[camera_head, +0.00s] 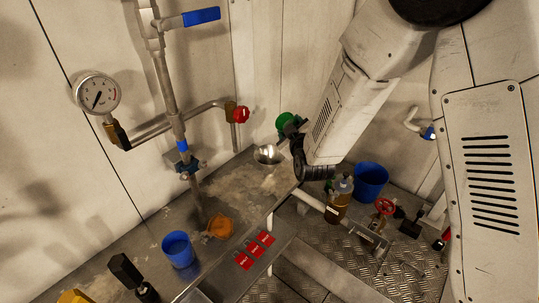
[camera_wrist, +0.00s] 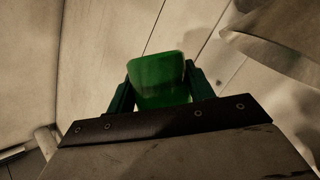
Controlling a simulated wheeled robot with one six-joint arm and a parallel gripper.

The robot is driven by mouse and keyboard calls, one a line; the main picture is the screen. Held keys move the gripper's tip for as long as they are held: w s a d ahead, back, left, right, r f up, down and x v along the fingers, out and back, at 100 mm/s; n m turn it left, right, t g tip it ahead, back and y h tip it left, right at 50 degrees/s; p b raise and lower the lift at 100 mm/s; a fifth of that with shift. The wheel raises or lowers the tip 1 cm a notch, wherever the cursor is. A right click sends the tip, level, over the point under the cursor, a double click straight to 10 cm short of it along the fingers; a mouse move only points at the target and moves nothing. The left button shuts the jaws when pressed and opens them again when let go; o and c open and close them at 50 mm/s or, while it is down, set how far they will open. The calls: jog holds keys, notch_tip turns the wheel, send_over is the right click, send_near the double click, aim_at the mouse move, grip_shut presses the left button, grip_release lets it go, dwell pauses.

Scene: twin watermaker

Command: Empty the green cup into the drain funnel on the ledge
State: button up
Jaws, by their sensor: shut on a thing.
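The green cup (camera_head: 284,122) is held at the end of my arm, above the back of the ledge. My gripper (camera_wrist: 158,85) is shut on it, with one dark finger on each side of the cup (camera_wrist: 158,72) in the wrist view. The cup's outer wall fills the space between the fingers; its contents are hidden, and I cannot tell how far it tilts. The drain funnel (camera_head: 267,154), a shiny metal bowl, is set in the ledge (camera_head: 235,185) near the wall. In the head view the cup appears above and slightly right of the funnel.
A pipe with a red-handled valve (camera_head: 240,115) runs along the wall left of the cup. A blue bucket (camera_head: 370,181) and a bottle (camera_head: 339,200) stand at the right.

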aim_at(283, 122)
jog(key=shift+a+r+n, duration=0.1)
jog(key=shift+r+n, duration=0.15)
jog(key=shift+n, duration=0.35)
jog(key=shift+t, duration=0.3)
jog(key=shift+f+n+t, duration=0.3)
jog(key=shift+f+n, duration=0.05)
jog(key=shift+n, duration=0.45)
jog(key=shift+s+a+r+n+t, duration=0.1)
jog(key=shift+r+n+t, duration=0.3)
jog(key=shift+n, duration=0.35)
jog(key=shift+s+r+n+t, duration=0.1)
jog(key=shift+r+n+t, duration=0.25)
jog(key=shift+n, duration=0.4)
dwell(0.5)
jog(key=shift+s+a+r+n+t+b, duration=0.35)
jog(key=shift+a+n, duration=0.2)
jog(key=shift+n, duration=0.25)
dwell(0.3)
jog(key=shift+s+a+r+n+t+y, duration=0.1)
jog(key=shift+a+r+n+t+y, duration=0.15)
jog(key=shift+n, duration=0.5)
jog(key=shift+s+a+r+n+t+y, duration=0.1)
jog(key=shift+r+n+t+y, duration=0.2)
jog(key=shift+n, duration=0.5)
jog(key=shift+s+a+r+n+t+y, duration=0.1)
jog(key=shift+n+y, duration=0.25)
jog(key=shift+n, duration=0.4)
dwell(0.9)
